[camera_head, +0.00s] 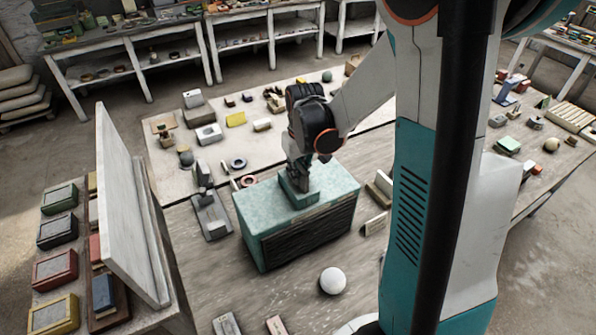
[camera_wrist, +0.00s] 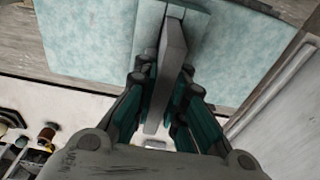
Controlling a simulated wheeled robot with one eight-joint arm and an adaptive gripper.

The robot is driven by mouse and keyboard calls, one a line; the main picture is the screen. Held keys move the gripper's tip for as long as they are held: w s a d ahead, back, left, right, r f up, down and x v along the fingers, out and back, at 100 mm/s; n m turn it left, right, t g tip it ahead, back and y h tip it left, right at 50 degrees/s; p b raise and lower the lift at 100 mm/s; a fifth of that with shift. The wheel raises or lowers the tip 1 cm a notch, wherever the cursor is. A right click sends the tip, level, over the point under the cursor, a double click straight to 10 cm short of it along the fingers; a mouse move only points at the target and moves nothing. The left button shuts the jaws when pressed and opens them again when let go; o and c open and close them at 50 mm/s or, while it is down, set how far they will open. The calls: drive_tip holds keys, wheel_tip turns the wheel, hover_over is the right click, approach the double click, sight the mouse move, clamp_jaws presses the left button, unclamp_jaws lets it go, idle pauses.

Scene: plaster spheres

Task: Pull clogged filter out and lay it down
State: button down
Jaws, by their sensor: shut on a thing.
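A teal box (camera_head: 253,221) with a dark slatted front stands on the table in the head view. A smaller raised teal block (camera_head: 313,192) sits on its top. My gripper (camera_head: 301,178) is upright over this block. In the wrist view, my gripper (camera_wrist: 166,74) is shut on a thin grey plate (camera_wrist: 174,48) that stands at the teal block (camera_wrist: 203,25). The plate looks like the filter or its grip; I cannot tell which. How far it goes into the box is hidden. The teal box top (camera_wrist: 90,45) spreads around it.
A white sphere (camera_head: 333,280) lies in front of the box. A grey clamp-like tool (camera_head: 211,215) is at its left, small blocks (camera_head: 378,190) at its right. A tall pale panel (camera_head: 125,200) stands at the left. Some table is bare in front of the box.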

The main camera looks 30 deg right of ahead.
drive_tip(key=shift+r+p, duration=2)
drive_tip(key=shift+r, duration=1.35)
drive_tip(key=shift+f, duration=0.1)
